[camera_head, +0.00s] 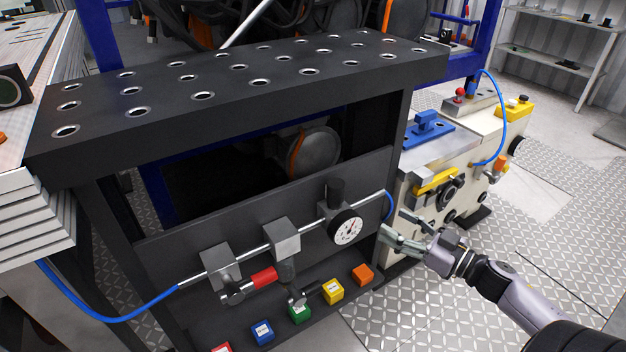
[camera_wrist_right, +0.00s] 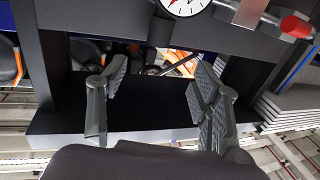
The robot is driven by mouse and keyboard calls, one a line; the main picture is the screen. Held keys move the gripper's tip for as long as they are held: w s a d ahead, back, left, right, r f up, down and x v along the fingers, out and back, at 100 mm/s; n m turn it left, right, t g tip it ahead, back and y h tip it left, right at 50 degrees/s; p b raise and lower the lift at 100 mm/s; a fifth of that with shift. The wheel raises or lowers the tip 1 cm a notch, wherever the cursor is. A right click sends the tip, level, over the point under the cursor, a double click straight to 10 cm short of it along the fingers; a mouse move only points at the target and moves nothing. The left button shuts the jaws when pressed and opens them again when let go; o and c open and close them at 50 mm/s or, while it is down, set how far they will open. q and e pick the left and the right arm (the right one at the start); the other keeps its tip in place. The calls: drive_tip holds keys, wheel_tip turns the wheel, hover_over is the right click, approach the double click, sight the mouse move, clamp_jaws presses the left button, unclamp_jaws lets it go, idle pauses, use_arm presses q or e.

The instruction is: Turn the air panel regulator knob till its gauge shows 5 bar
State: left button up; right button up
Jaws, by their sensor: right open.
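The air panel (camera_head: 170,250) is a dark plate under a perforated black bench top. The regulator's black knob (camera_head: 335,190) stands upright above its round white gauge (camera_head: 348,229) at the panel's right end. The gauge has a red needle, but its figures are too small to read surely. The gauge also shows, cut off, at the top of the right wrist view (camera_wrist_right: 186,5). My right gripper (camera_head: 394,224) is open and empty, just right of the gauge and apart from the knob. Its two spread fingers show in the wrist view (camera_wrist_right: 160,76). My left gripper is not in view.
The bench top (camera_head: 240,80) overhangs the knob. A red sleeve (camera_head: 264,278) and grey blocks sit along the pipe. Small coloured cubes, such as an orange one (camera_head: 363,274), line the ledge below. A blue hose (camera_head: 110,312) hangs left. A cream machine (camera_head: 450,180) stands right.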

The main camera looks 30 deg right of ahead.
drive_tip(key=b, duration=0.2)
approach(343, 194)
drive_tip(key=b+x, duration=0.1)
drive_tip(key=x, duration=0.8)
drive_tip(key=shift+w+a, duration=0.1)
drive_tip(key=shift+w, duration=0.1)
drive_tip(key=shift+w+a, duration=0.25)
drive_tip(key=shift+w, duration=0.4)
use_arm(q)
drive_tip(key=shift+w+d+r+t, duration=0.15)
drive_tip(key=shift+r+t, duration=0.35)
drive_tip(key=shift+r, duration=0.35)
use_arm(e)
drive_tip(key=shift+c, duration=0.5)
drive_tip(key=shift+y, duration=0.3)
drive_tip(key=c, duration=1.1)
